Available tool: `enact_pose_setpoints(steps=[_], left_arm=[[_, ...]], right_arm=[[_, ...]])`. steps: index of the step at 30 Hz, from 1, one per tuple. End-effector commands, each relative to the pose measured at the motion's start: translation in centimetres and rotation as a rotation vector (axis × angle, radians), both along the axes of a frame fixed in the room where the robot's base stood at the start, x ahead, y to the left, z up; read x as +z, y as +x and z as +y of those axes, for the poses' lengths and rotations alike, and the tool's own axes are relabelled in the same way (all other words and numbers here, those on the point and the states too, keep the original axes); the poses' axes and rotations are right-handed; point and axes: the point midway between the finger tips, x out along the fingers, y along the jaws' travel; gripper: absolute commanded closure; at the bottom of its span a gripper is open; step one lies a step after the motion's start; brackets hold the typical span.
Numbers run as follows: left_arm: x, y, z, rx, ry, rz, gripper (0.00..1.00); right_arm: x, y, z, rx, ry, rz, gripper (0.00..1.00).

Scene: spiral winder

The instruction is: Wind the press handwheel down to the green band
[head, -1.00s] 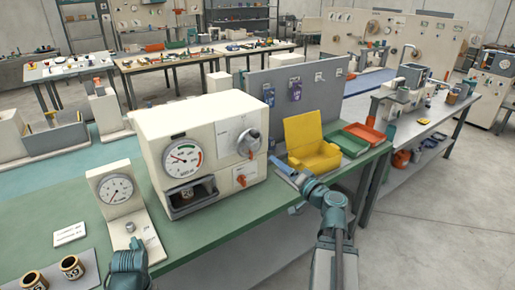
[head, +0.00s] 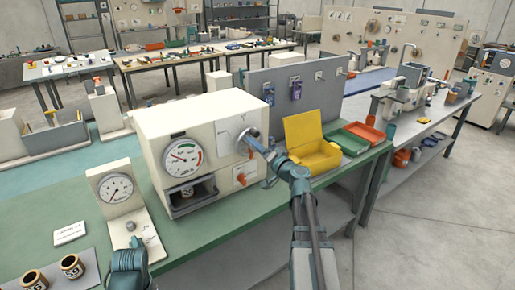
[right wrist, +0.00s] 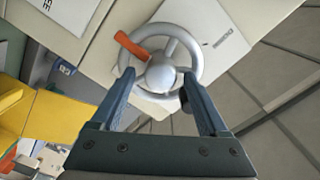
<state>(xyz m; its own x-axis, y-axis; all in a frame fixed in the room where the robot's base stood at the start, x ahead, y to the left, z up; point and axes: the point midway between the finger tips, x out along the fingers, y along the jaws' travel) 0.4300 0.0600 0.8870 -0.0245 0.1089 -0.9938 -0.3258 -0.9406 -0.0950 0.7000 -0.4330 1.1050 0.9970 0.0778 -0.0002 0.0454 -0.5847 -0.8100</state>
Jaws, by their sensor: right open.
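The press is a cream box on the green bench, with a round dial gauge (head: 183,157) on its front.
An orange lever (head: 241,180) sits low on the press front. A yellow open box (head: 313,155) and green and red trays stand right of the press. A second dial stand (head: 117,188) and two labelled cups stand at left. A grey panel rises behind.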

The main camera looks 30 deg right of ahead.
Motion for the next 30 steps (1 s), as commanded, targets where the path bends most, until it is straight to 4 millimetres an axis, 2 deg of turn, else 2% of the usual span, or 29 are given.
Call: enact_pose_setpoints(steps=[6,19,30], left_arm=[[0.0,0.0,0.0,0.0,0.0,0.0,0.5],[0.0,0.0,0.0,0.0,0.0,0.0,0.5],[-0.02,0.0,0.0,0.0,0.0,0.0,0.5]], right_arm=[[0.0,0.0,0.01,0.0,0.0,0.0,0.22],[-0.01,-0.02,0.01,0.0,0.0,0.0,1.0],[-0.02,-0.02,-0.01,0.0,0.07,0.005,1.0]])
